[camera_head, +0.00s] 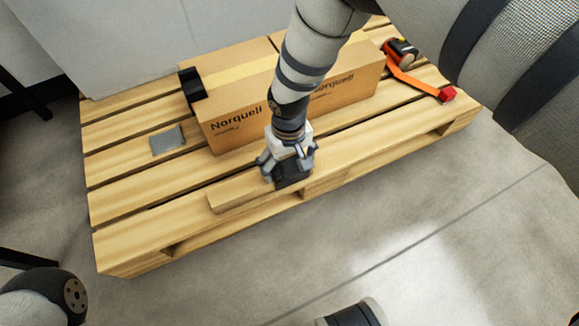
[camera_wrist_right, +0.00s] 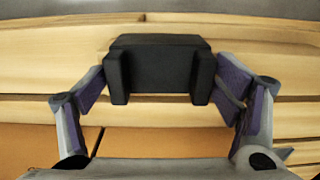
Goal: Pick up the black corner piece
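A black corner piece (camera_head: 293,173) sits at the front edge of the pallet, by a wooden block. In the right wrist view the black corner piece (camera_wrist_right: 160,68) shows as a dark block with two legs, between the fingers. My right gripper (camera_head: 288,168) reaches down over it from above. In the right wrist view the fingertips of my right gripper (camera_wrist_right: 160,85) flank the piece on both sides, very close to it. Whether both pads press on it cannot be told. Another black corner piece (camera_head: 192,84) is on the left edge of the cardboard box. My left gripper is not in view.
The wooden pallet (camera_head: 120,240) carries a "Norquell" cardboard box (camera_head: 235,125), partly hidden behind my right arm. A grey plate (camera_head: 167,140) lies left of the box. An orange strap with a ratchet (camera_head: 410,78) lies to its right. The wooden block (camera_head: 235,193) lies along the front.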

